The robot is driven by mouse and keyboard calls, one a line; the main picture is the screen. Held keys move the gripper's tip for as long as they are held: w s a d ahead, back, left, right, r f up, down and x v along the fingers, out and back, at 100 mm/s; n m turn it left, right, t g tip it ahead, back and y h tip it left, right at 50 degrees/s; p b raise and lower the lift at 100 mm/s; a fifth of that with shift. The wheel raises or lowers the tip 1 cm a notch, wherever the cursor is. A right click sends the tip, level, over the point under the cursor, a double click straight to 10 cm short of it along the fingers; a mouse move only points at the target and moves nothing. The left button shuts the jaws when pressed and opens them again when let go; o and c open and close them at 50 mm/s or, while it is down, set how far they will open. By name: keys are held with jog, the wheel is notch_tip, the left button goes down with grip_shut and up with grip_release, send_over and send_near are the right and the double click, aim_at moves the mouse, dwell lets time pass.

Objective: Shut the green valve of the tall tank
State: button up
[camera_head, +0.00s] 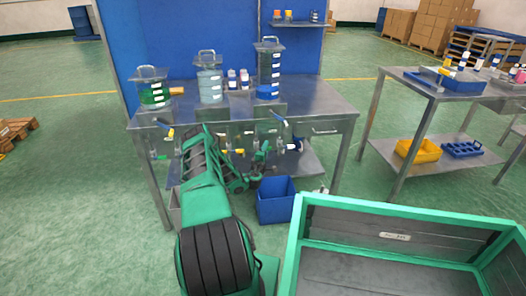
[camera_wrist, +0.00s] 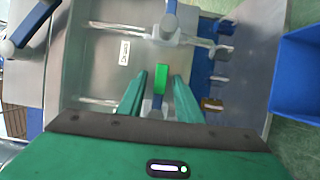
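The tall tank (camera_head: 268,68) is a clear cylinder with several white labels and a top handle, at the right of the steel table. A green valve handle (camera_wrist: 162,78) shows in the wrist view, joined to a pale metal valve body (camera_wrist: 176,30). My gripper (camera_wrist: 160,84) has its two green fingers apart, one on each side of the handle, with gaps visible. The handle's upper part reaches past the fingertips. In the head view, my gripper (camera_head: 263,158) is under the table front, below the tall tank. The valve there is small and partly hidden by my arm.
Two other tanks (camera_head: 209,82) (camera_head: 152,92) stand to the left. A blue-handled lever (camera_wrist: 32,28) and pipes are close to my gripper. A blue bin (camera_head: 276,203) stands on the floor below. A steel side table (camera_head: 425,90) is at the right.

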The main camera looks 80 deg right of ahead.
jog(key=a, duration=1)
jog(key=shift+w+a, duration=0.15)
jog(key=shift+a, duration=0.25)
jog(key=shift+f, duration=0.1)
